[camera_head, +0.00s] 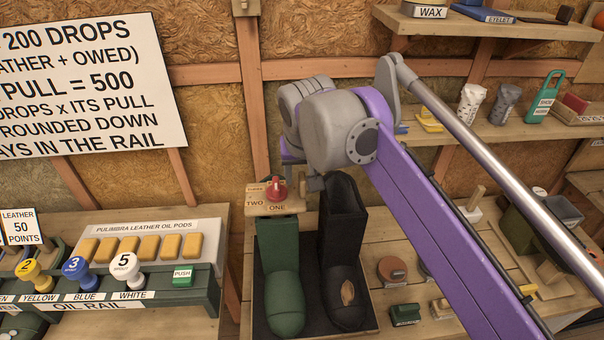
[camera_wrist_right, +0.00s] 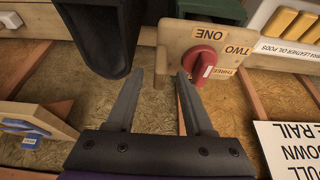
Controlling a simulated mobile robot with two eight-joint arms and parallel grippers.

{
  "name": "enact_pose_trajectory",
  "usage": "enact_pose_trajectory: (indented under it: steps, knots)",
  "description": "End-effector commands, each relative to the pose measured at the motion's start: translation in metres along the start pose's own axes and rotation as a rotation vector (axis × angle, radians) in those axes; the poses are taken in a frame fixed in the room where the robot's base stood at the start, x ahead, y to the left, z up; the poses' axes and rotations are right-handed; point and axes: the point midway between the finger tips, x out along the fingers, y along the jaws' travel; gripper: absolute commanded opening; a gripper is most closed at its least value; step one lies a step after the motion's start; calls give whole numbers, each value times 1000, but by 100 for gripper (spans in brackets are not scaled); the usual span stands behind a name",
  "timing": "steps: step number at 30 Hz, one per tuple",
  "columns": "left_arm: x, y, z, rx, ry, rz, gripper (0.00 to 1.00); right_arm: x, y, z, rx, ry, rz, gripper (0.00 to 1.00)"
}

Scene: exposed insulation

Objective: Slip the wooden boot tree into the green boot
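The green boot (camera_head: 284,290) stands upright on a dark mat, left of the black boot (camera_head: 343,260) with a brown patch on its toe. In the right wrist view, the black boot (camera_wrist_right: 98,35) and part of the green boot (camera_wrist_right: 212,9) show at the top. My right gripper (camera_wrist_right: 158,92) is open and empty, its fingers pointing at a wooden dial board (camera_wrist_right: 220,42) with a red knob (camera_wrist_right: 200,64) just beyond the right finger. In the head view my right arm hides most of this gripper. I cannot make out the wooden boot tree. My left gripper is out of view.
The oil rail (camera_head: 120,292) with colored knobs and yellow pods (camera_head: 149,248) stands left. Brushes and tins, including a round brown one (camera_head: 392,270), lie on the bench right of the boots. Shelves (camera_head: 480,130) hold bottles and pouches at upper right.

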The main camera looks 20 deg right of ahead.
Motion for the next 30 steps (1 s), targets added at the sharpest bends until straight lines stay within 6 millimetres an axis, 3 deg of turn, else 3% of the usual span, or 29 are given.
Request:
enact_pose_trajectory:
  steps: [8, 21, 30]
  knots:
    - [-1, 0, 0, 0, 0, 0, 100, -4, 0, 0, -1, -1, 0, 52]
    - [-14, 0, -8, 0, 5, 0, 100, -85, 0, 0, -1, 0, -1, 52]
    - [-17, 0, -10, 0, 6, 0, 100, -108, 0, 0, 0, 0, 0, 52]
